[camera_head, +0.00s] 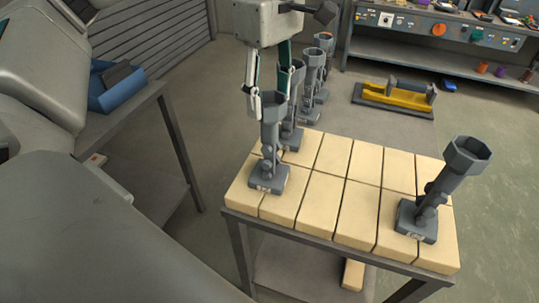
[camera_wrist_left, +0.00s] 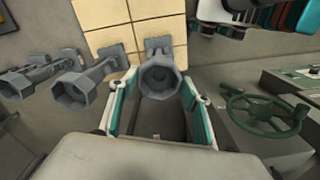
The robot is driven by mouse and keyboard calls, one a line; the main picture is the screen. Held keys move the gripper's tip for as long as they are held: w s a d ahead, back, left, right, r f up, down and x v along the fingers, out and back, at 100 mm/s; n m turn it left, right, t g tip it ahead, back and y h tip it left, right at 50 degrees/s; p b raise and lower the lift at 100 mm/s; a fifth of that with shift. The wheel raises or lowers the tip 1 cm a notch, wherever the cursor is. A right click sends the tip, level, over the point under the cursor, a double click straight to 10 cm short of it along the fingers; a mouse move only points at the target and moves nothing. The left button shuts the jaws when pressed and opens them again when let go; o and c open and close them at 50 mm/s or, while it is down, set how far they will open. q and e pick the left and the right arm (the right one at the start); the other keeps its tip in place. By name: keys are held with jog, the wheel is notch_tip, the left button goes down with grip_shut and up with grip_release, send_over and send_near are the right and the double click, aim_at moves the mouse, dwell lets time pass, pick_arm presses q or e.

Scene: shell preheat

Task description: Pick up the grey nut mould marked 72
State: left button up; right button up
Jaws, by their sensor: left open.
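Several alike grey nut moulds are in view, each a cup on a stem and square foot. One (camera_head: 270,145) stands at the front left of the tiled table, a second (camera_head: 292,112) just behind it, and a third (camera_head: 440,185) leans at the right end. Their small foot plates are too small to read, so I cannot tell which bears 72. My left gripper (camera_head: 267,95) is open and points down by the front left mould's cup. In the left wrist view, a mould (camera_wrist_left: 159,78) stands between the open fingers (camera_wrist_left: 158,110), with space on both sides.
More grey moulds (camera_head: 314,75) stand in a row behind the table. The cream tiled top (camera_head: 345,185) is bare in the middle. A yellow and grey item (camera_head: 397,98) lies on the floor behind. A green handwheel (camera_wrist_left: 265,110) is at right in the wrist view.

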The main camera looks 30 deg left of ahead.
aim_at(269, 125)
pick_arm(q)
jog(key=shift+f, duration=3.6)
jog(key=shift+c, duration=0.4)
